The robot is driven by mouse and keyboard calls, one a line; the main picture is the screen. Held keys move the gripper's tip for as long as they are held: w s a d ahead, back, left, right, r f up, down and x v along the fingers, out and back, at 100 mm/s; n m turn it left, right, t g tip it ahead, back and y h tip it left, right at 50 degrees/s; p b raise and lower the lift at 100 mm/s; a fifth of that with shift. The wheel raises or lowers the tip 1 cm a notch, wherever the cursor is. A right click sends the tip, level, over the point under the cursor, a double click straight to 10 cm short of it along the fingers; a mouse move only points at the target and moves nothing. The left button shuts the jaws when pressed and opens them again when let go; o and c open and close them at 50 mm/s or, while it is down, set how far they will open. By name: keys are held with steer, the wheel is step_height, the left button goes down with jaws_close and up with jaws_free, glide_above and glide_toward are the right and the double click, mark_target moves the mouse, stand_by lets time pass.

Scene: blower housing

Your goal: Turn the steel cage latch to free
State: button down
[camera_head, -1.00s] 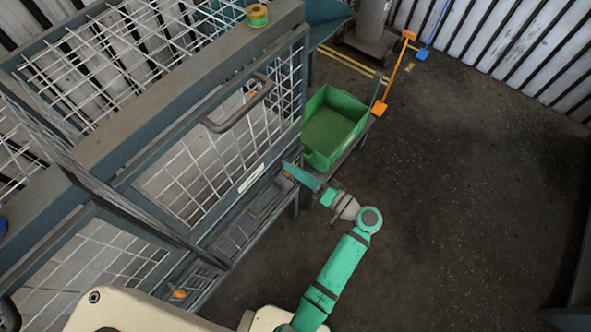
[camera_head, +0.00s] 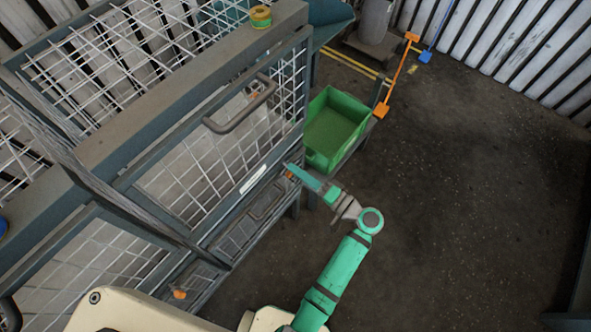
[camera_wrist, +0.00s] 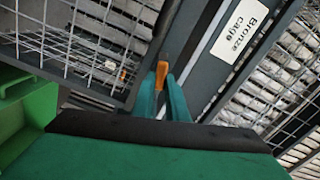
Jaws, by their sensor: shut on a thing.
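My gripper (camera_wrist: 168,84) is shut on an orange latch (camera_wrist: 162,72) on the dark cage frame; its tips lie on both sides of it in the wrist view. In the head view my gripper (camera_head: 291,170) is at the right end of the frame, below the barred handle, with a bit of the latch (camera_head: 288,175) showing. A white label near this latch reads "Bronze cage" (camera_wrist: 240,30); no steel label is readable. A second orange latch (camera_head: 179,294) is at the lower left. The fingers partly hide the held latch, so its exact angle is unclear.
The mesh cage front (camera_head: 215,150) has a grey bar handle (camera_head: 240,104). A green bin (camera_head: 335,128) stands close behind my gripper. An orange long-handled tool (camera_head: 397,75) stands beyond it. The dark floor on the right is clear.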

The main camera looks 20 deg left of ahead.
steer(key=m, duration=0.3)
steer(key=shift+s+d+f, duration=0.1)
steer(key=shift+d, duration=0.1)
steer(key=shift+a+m, duration=0.1)
steer(key=shift+m, duration=0.3)
steer(key=c, duration=1.8)
jaws_free()
steer(key=shift+o, duration=0.2)
steer(key=v, duration=1)
steer(key=shift+s+d, duration=0.2)
steer(key=shift+d, duration=0.15)
steer(key=shift+w, duration=0.1)
